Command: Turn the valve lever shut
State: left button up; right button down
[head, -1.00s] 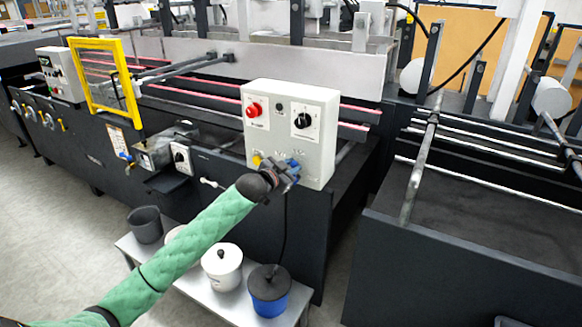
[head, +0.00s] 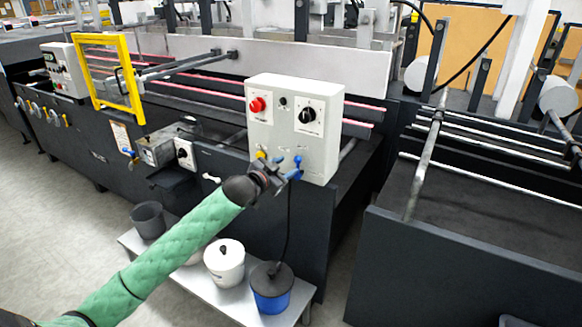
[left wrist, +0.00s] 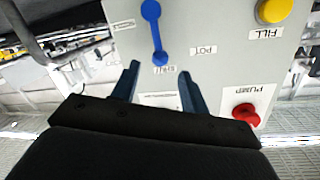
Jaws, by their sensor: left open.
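The blue valve lever (head: 298,163) is on the lower front of the light grey control box (head: 318,150). In the left wrist view, which is upside down, the lever (left wrist: 155,30) shows a round hub and a slim arm running towards my fingers. My left gripper (head: 279,179) is just left of and below the lever in the head view. In the left wrist view its fingertips (left wrist: 158,72) are spread, with the lever's free end a little ahead of the gap. I see nothing held. My right gripper is in neither view.
The box carries a red knob (head: 257,104), a black selector (head: 307,115) and a yellow button (head: 262,155). Below, a low bench (head: 205,288) holds a white pot (head: 225,265) and a blue pot (head: 271,293). A yellow frame (head: 97,80) stands left.

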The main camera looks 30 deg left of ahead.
pick_arm(q)
jog(key=shift+v, duration=1.1)
notch_tip(320, 180, down, 4)
jog(key=s+a+g+y, duration=0.2)
jog(key=a+g+y, duration=0.1)
jog(key=y, duration=0.1)
jog(key=s+d+f+n+g, duration=0.1)
jog(key=s+d+f+g, duration=0.3)
jog(key=s+d+f, duration=0.4)
jog(key=s+d+f+n+g+h, duration=0.1)
jog(key=s+d+f, duration=0.8)
jog(key=s, duration=1.2)
jog(key=s+d+f+n+g+h, duration=0.1)
jog(key=s+d+f+g, duration=0.5)
jog(key=s, duration=0.9)
jog(key=d+f+n, duration=0.1)
jog(key=d+f, duration=0.2)
jog(key=f, duration=0.2)
jog(key=shift+d+n+g, duration=0.15)
jog(key=shift+n+g, duration=0.15)
